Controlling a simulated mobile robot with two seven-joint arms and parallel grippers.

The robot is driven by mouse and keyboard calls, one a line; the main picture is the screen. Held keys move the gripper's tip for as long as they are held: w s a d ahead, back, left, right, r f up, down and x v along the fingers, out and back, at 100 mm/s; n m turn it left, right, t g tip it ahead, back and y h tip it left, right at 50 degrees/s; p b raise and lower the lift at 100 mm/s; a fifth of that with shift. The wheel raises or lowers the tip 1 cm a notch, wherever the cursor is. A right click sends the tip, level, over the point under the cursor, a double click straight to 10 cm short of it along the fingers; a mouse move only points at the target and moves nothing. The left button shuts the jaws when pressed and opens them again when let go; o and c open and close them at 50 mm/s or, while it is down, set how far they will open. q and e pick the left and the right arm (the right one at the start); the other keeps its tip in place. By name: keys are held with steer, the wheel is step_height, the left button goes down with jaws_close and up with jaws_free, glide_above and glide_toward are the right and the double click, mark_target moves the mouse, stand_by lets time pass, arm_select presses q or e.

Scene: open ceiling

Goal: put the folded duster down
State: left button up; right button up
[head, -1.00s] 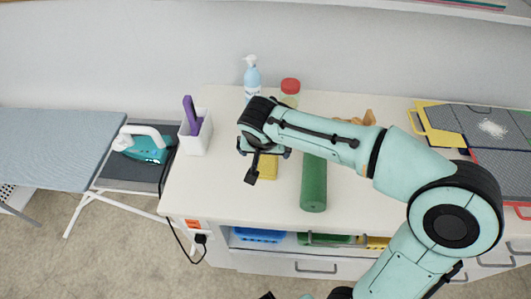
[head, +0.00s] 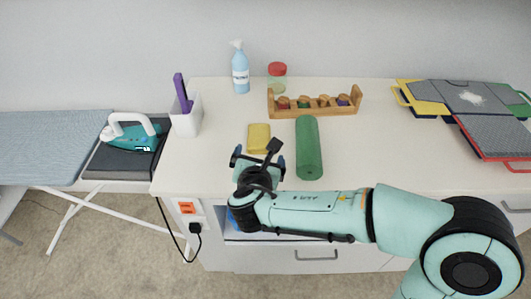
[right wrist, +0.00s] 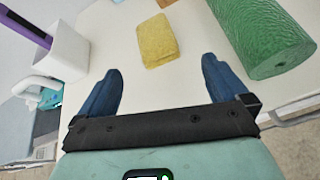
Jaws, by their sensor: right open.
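The folded yellow duster (head: 259,138) lies flat on the white counter, to the left of the green roll. It also shows in the right wrist view (right wrist: 157,41), just beyond the fingertips and apart from them. My right gripper (head: 258,160) is open and empty at the counter's front edge, on the near side of the duster. Its two blue fingers (right wrist: 158,72) are spread wide in the right wrist view, with bare counter between them. My left gripper is not in view.
The green roll (head: 308,148) lies right of the duster. A white holder (head: 187,117) with a purple item stands left. A spray bottle (head: 240,70), red-lidded jar (head: 277,77) and wooden rack (head: 313,105) stand behind. Mats (head: 470,105) lie at right; an iron (head: 131,133) sits left.

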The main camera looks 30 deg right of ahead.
steer(key=n, duration=0.1)
steer(key=a+n+t, duration=0.1)
steer(key=n, duration=0.1)
steer(key=shift+s+f, duration=0.15)
steer(key=shift+f, duration=0.15)
steer(key=shift+w+d+f+b, duration=0.1)
steer(key=shift+w+b, duration=0.2)
glide_toward(259, 137)
steer(key=x, duration=0.3)
steer(key=shift+f, duration=0.35)
steer(key=x, duration=0.6)
steer(key=shift+w+d+r+b, duration=0.1)
steer(key=shift+w+d+b, duration=0.05)
steer(key=shift+w+b, duration=0.2)
steer(key=shift+s, duration=0.1)
steer(key=c, duration=1.1)
steer(key=shift+r, duration=0.15)
